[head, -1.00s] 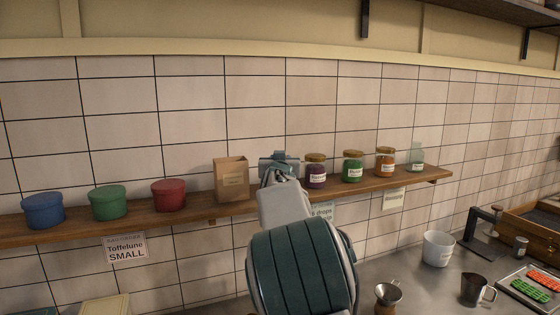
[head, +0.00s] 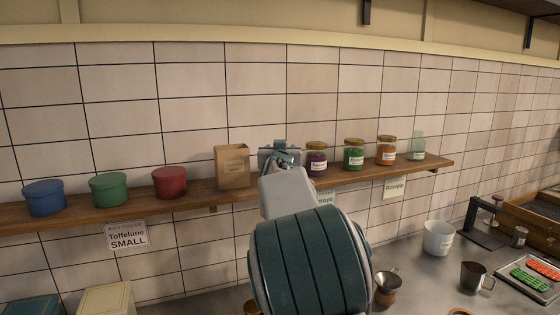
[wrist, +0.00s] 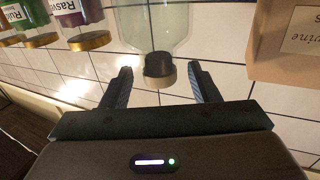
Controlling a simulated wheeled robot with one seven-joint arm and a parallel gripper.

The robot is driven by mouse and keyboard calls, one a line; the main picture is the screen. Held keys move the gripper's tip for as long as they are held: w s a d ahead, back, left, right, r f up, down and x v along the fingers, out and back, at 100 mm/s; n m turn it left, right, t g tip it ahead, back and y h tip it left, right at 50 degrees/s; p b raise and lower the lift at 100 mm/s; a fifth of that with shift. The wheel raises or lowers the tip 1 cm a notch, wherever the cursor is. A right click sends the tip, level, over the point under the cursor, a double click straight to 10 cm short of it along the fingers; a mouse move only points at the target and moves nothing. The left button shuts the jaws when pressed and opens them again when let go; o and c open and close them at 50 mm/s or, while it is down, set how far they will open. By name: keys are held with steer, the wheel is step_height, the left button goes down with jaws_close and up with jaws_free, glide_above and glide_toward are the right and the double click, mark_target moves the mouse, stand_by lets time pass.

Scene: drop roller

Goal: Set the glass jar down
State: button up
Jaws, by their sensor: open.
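In the wrist view, which is upside down, a clear glass jar (wrist: 150,25) with a dark stopper and pale rim stands in the gap between the paper bag and the purple jar. My gripper (wrist: 159,78) is open, with one finger on each side of the stopper and a visible gap on both sides. In the head view my gripper (head: 279,154) is over the shelf (head: 215,193), and my arm hides this jar. Its contact with the shelf cannot be seen.
A paper bag (head: 232,166) stands close left of my gripper. A purple jar (head: 316,160) is close right, then a green jar (head: 353,155), an orange jar (head: 386,151) and another clear jar (head: 417,147). Lidded tubs, including a red one (head: 170,183), stand further left.

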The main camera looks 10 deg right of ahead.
steer(key=s+a, duration=0.1)
steer(key=s, duration=0.8)
steer(key=shift+a, duration=0.35)
steer(key=s+f+g+y, duration=0.1)
steer(key=s+f+g, duration=0.3)
steer(key=s, duration=0.9)
steer(key=s+d+f+n+g+y, duration=0.1)
steer(key=s+f+g, duration=0.3)
steer(key=s+f, duration=0.7)
steer(key=s+f+n+g+y, duration=0.1)
steer(key=s+f+g, duration=0.4)
steer(key=s, duration=1)
step_height(320, 180, down, 3)
steer(key=shift+d+r, duration=0.1)
steer(key=shift+d, duration=0.25)
